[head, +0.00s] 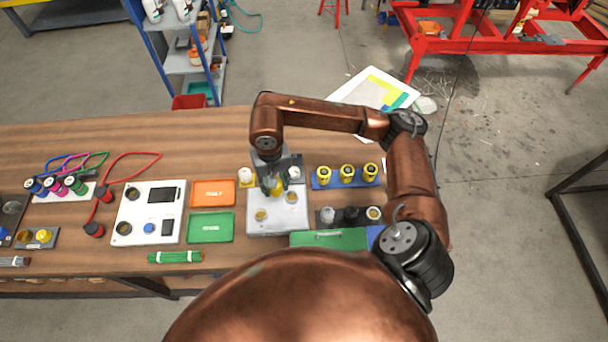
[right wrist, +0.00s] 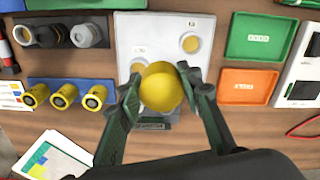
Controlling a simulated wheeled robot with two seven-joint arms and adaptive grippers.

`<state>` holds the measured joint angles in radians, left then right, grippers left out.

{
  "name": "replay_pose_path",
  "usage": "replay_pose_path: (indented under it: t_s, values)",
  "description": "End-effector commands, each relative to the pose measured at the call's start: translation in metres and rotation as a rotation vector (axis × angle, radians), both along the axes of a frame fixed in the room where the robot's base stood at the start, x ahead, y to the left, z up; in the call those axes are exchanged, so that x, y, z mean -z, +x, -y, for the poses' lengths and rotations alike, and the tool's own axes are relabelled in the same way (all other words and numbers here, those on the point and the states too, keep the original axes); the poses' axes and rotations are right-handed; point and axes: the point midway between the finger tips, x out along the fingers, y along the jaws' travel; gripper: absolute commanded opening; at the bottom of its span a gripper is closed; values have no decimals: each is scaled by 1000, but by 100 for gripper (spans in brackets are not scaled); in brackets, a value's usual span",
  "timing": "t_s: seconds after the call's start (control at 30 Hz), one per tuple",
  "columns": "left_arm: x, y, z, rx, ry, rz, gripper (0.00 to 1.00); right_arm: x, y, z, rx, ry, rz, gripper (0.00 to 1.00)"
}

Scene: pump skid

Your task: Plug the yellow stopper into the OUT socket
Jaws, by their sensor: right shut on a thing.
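The yellow stopper (right wrist: 160,90) is a round yellow piece between the fingers of my right gripper (right wrist: 160,76). In the head view, the right gripper (head: 273,190) is shut on the stopper over the back part of the pale skid plate (head: 268,229). The plate has round sockets; one socket (head: 261,215) shows in front of the gripper. In the right wrist view, a socket (right wrist: 190,43) shows clear and another lies partly behind the stopper. The labels are too small to read, so I cannot tell which is OUT. My left gripper is not in view.
A blue rack of yellow fittings (head: 347,184) and a dark block of fittings (head: 351,216) stand right of the plate. Orange (head: 212,193) and green (head: 210,227) trays and a white panel (head: 148,212) lie left. A green board (head: 330,239) lies in front.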

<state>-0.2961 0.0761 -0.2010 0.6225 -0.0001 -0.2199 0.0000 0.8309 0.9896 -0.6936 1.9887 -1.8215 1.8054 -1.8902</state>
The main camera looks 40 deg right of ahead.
Motion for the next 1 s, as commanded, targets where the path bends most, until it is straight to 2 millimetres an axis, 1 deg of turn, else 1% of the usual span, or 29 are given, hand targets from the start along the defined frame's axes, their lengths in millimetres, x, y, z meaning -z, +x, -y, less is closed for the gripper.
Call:
replay_pose_path:
  t_s: [0.03, 0.3, 0.67, 0.7, 0.77, 1.0]
  values:
    - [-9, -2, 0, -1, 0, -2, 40, -4, 2, 1, 106, 4, -1, 5]
    - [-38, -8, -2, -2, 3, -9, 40, -2, 12, 9, 818, 20, -8, 5]
    - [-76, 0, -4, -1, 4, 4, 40, 7, 21, 23, 1777, 26, -28, 5]
    - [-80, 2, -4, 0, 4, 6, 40, 8, 22, 25, 1884, 25, -29, 5]
    - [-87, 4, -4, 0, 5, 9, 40, 11, 23, 28, 2042, 25, -32, 5]
    - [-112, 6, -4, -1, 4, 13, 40, 20, 23, 42, 2679, 15, -37, 5]
